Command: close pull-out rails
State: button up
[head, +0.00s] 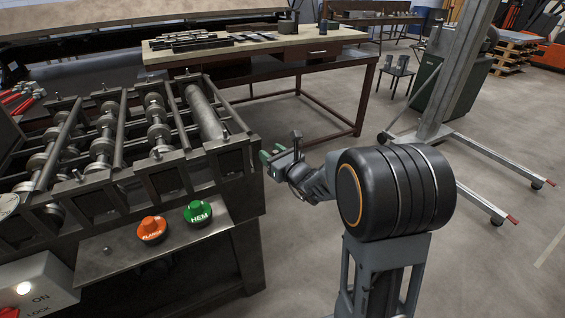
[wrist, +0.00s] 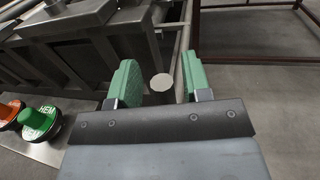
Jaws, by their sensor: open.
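The forming machine (head: 110,150) stands at the left, with rows of rollers on top. My gripper (head: 274,157) is just off the machine's right end, with its green fingers toward it. In the wrist view my gripper (wrist: 160,78) is open. A pale round end piece (wrist: 161,82) shows between the two fingers, nearer the left one; I cannot tell whether it touches. A grey bar (wrist: 184,35) runs along the machine's edge close behind the fingers. Which parts are the pull-out rails is not clear; the machine's end is partly hidden by my gripper.
An orange FLANGE button (head: 151,229) and a green HEM button (head: 200,212) sit on the machine's front shelf. A switch box (head: 38,287) is at lower left. A workbench (head: 260,45) stands behind, and a wheeled lift (head: 450,80) at right. The floor between is clear.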

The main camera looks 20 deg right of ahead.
jog(key=b+v, duration=0.4)
jog(key=v, duration=0.9)
jog(key=shift+s, duration=0.15)
